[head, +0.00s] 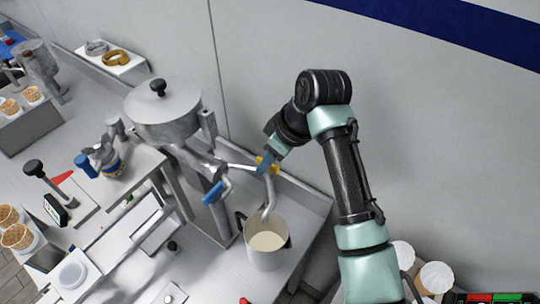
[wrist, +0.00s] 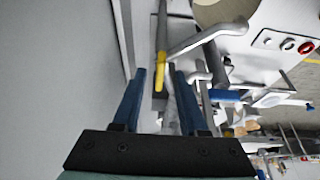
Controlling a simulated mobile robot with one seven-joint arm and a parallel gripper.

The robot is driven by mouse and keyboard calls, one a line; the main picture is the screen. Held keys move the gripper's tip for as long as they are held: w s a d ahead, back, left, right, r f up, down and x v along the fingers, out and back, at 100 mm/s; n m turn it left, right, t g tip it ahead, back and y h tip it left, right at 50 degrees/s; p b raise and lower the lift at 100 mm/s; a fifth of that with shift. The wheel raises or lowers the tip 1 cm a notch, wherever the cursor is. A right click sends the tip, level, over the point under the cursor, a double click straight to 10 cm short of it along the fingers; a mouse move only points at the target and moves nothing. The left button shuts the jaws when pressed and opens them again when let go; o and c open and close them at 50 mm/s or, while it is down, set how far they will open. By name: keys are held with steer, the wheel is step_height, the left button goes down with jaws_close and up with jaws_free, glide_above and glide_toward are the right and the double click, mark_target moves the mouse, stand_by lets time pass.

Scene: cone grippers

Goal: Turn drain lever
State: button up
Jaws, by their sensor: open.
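A lever with a yellow grip (head: 268,164) sits beside the grey metal tank (head: 165,118), near a bent drain pipe (head: 269,195). In the wrist view the yellow grip (wrist: 160,72) shows between the tips of my blue fingers. My gripper (head: 264,164) is open at the lever; whether a finger touches it I cannot tell. A second lever with a blue grip (head: 213,193) is on the tank's front side; it also shows in the wrist view (wrist: 222,95). A pitcher (head: 267,256) with pale contents stands below the pipe's end.
The wall rises close behind my gripper. Cones in a holder (head: 435,278) stand at the lower right. Some bare counter shows right of the pitcher.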

jaws_close()
steer(key=shift+r, duration=0.1)
stand_by(0.4)
steer(key=m+p, duration=0.2)
steer(key=m+t+h+p, duration=0.1)
steer(key=m+p, duration=0.1)
steer(key=shift+s+a+r, duration=0.1)
steer(key=shift+a+r, duration=0.05)
steer(key=m+h+p, duration=0.1)
steer(key=m+p, duration=0.1)
steer(key=m+h+p, duration=0.1)
steer(key=m, duration=0.2)
steer(key=shift+a+t+p, duration=0.1)
steer(key=shift+t+p, duration=0.2)
steer(key=shift+p, duration=0.1)
steer(key=m+h+p, duration=0.2)
steer(key=m, duration=0.2)
steer(key=shift+a+p, duration=0.15)
steer(key=shift+p, duration=0.15)
steer(key=shift+m+h+p, duration=0.35)
steer(key=shift+m+h, duration=0.35)
steer(key=shift+m, duration=1.7)
